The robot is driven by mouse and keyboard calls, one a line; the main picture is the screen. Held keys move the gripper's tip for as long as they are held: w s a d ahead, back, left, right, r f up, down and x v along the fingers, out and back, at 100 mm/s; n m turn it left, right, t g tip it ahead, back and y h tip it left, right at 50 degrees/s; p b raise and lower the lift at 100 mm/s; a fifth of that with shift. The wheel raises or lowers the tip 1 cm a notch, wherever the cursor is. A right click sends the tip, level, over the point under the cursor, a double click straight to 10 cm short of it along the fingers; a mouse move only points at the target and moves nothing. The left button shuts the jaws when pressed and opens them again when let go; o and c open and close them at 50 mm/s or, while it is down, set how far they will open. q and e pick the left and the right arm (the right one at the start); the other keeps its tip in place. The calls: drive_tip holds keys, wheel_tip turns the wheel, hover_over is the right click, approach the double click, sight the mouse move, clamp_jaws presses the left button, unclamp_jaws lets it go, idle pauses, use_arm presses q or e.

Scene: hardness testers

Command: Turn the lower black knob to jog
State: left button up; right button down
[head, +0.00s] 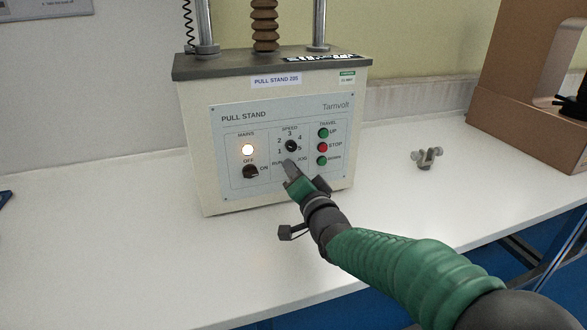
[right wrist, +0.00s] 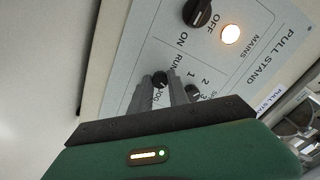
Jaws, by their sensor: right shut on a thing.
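The pull stand (head: 195,130) stands on the white table with its control panel facing me. The lower black knob (right wrist: 160,79), between the RUN and JOG labels, is between the fingertips of my right gripper (right wrist: 160,82) in the right wrist view. The gripper is shut on it. In the head view my right gripper (head: 291,168) covers this knob, and I cannot tell which label the knob points at. The upper black speed knob (head: 291,146) sits just above, apart from the fingers. My left gripper is not in view.
The mains lamp (head: 247,150) glows above the OFF/ON knob (head: 250,171). Green and red travel buttons (head: 322,147) are close to the right of my gripper. A small metal clamp (head: 429,157) and a cardboard box (head: 510,90) are at the right. The table's front is clear.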

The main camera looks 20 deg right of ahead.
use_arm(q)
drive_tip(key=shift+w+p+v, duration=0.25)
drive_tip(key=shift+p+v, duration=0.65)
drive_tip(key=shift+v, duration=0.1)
use_arm(e)
drive_tip(key=m, duration=0.5)
drive_tip(key=shift+d+f, duration=0.1)
drive_tip(key=shift+d, duration=0.05)
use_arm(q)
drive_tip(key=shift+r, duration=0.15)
use_arm(e)
drive_tip(key=shift+f+m, duration=0.1)
drive_tip(key=shift+m, duration=0.3)
drive_tip(key=c, duration=1.6)
unclamp_jaws()
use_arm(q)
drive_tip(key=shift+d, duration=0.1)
use_arm(e)
drive_tip(key=o, duration=0.3)
drive_tip(key=shift+o, duration=0.2)
